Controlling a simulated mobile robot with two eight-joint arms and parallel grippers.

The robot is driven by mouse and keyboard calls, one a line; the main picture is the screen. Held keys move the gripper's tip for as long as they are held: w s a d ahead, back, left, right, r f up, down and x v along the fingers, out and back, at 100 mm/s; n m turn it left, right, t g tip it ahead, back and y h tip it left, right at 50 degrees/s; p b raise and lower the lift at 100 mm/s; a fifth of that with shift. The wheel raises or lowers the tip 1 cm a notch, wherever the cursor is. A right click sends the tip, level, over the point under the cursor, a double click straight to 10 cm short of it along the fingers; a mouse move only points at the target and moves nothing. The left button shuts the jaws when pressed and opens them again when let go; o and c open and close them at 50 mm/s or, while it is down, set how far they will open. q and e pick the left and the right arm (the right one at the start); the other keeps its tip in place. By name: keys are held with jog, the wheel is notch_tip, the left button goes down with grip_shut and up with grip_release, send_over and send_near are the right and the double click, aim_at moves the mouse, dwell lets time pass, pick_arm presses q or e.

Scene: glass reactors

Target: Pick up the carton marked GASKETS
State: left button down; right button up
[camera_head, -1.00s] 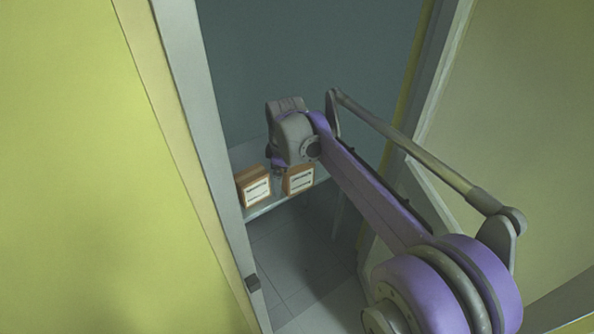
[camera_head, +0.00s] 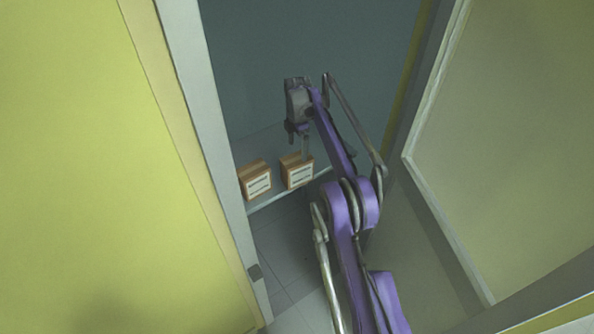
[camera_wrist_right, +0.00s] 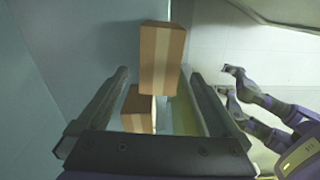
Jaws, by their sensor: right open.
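Two brown cartons stand on a shelf inside a doorway-like opening in the head view, a left carton (camera_head: 255,181) and a right carton (camera_head: 297,171). Each has a white front label with print too small to read, so I cannot tell which says GASKETS. My right gripper (camera_head: 297,137) is open, above and just behind the right carton. The wrist view shows its two spread fingers (camera_wrist_right: 160,88), with an upper carton (camera_wrist_right: 162,58) and a lower carton (camera_wrist_right: 138,108) showing between them. I cannot tell whether a finger touches either. My left gripper is not in view.
The shelf (camera_head: 282,198) has a front edge just before the cartons. A pale post (camera_head: 205,130) and yellow panel (camera_head: 90,160) bound the opening on the left. A framed pale panel (camera_head: 510,140) stands on the right. Grey floor (camera_head: 285,255) shows below the shelf.

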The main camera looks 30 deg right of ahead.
aim_at(297, 158)
notch_tip(297, 158, down, 7)
jog(key=shift+a+r, duration=0.1)
dwell(0.3)
grip_shut()
dwell(0.5)
